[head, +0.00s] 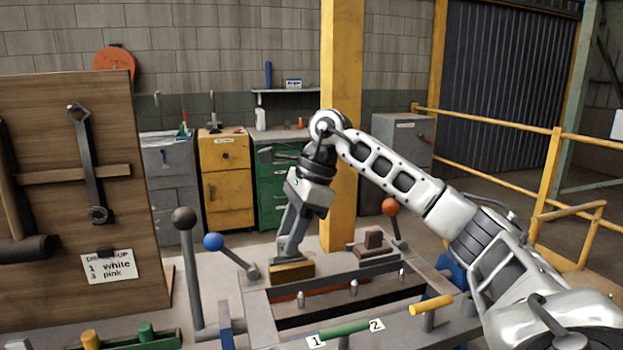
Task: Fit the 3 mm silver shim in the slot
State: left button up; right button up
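My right gripper (290,258) reaches down at the middle of the bench fixture. Its fingertips are at the top of a small brass-coloured block (293,274). A flat grey piece shows at the fingertips, but I cannot tell whether it is the silver shim or part of the gripper. The fingers are seen nearly side-on, so their opening is hidden. No slot can be made out clearly; the fingertips and block may cover it. My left gripper is not in view.
A lever with a blue knob (213,242) and one with a dark knob (184,219) stand left of the gripper. A red-knobbed lever (390,207) and brown block (373,239) stand right. Green (345,328) and yellow (431,305) handles lie in front. A wooden tool board (50,290) stands at left.

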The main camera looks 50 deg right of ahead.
pick_arm(q)
jog(key=p, duration=0.2)
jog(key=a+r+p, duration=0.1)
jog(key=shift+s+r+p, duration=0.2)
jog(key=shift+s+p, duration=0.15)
jog(key=shift+p, duration=0.05)
pick_arm(e)
jog(key=v, duration=1.4)
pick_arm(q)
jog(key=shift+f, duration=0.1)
pick_arm(e)
jog(key=shift+d, duration=0.1)
